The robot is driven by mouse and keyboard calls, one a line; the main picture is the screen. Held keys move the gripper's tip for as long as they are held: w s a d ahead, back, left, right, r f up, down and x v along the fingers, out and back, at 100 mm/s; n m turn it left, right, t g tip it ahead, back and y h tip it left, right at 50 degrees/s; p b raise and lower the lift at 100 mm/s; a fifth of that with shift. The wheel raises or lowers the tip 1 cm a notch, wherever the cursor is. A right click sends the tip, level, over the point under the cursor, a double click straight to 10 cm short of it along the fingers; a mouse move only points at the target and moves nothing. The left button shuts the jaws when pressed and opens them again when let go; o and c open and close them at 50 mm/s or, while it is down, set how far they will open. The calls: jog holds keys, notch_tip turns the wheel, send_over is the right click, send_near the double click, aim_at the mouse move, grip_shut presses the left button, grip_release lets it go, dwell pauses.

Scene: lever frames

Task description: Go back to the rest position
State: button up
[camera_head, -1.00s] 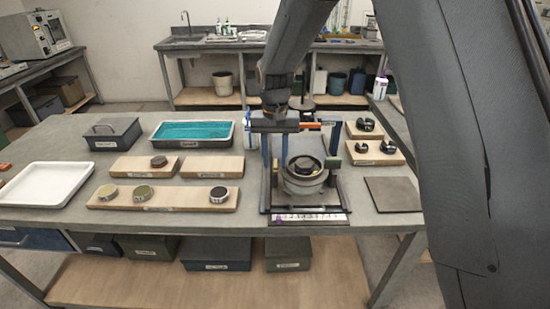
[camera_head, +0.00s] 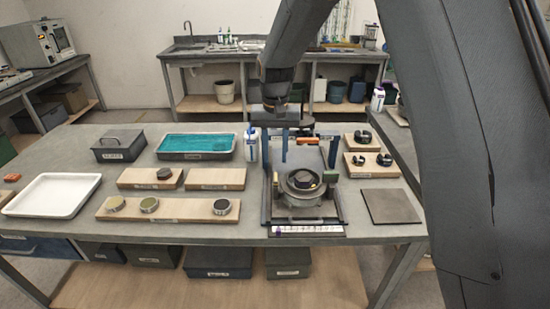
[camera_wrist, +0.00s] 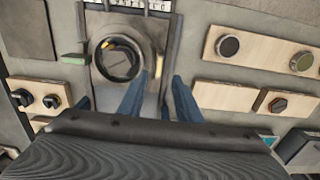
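My gripper (camera_head: 275,160) hangs over the back of the dark fixture frame (camera_head: 267,217) in the head view. Its two blue fingers are apart with nothing between them; the gap also shows in the wrist view (camera_wrist: 160,82). In front of it, a round grey holder (camera_head: 303,199) sits in the fixture, with a dark disc (camera_head: 303,180) bearing a yellow mark inside. In the wrist view the holder (camera_wrist: 101,62) and its disc (camera_wrist: 118,64) lie at upper left of the fingers, apart from them.
Wooden boards with round pieces (camera_head: 165,212) lie left of the fixture. A white tray (camera_head: 50,207), a grey lidded box (camera_head: 118,155) and a teal-filled tray (camera_head: 197,155) stand further left. A white bottle (camera_head: 251,145) is close beside the gripper. A bare dark plate (camera_head: 391,207) lies right.

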jog(key=shift+r, duration=0.4)
jog(key=s+d+f+b, duration=0.3)
jog(key=s+d, duration=0.5)
jog(key=s, duration=0.3)
jog(key=s+d+f+t+b, duration=0.1)
jog(key=s+d+f+b, duration=0.3)
jog(key=s+d, duration=0.4)
jog(key=s, duration=0.3)
jog(key=shift+s+d+n+b, duration=0.25)
jog(key=shift+d+n+b, duration=0.05)
jog(key=shift+f, duration=0.1)
dwell(0.3)
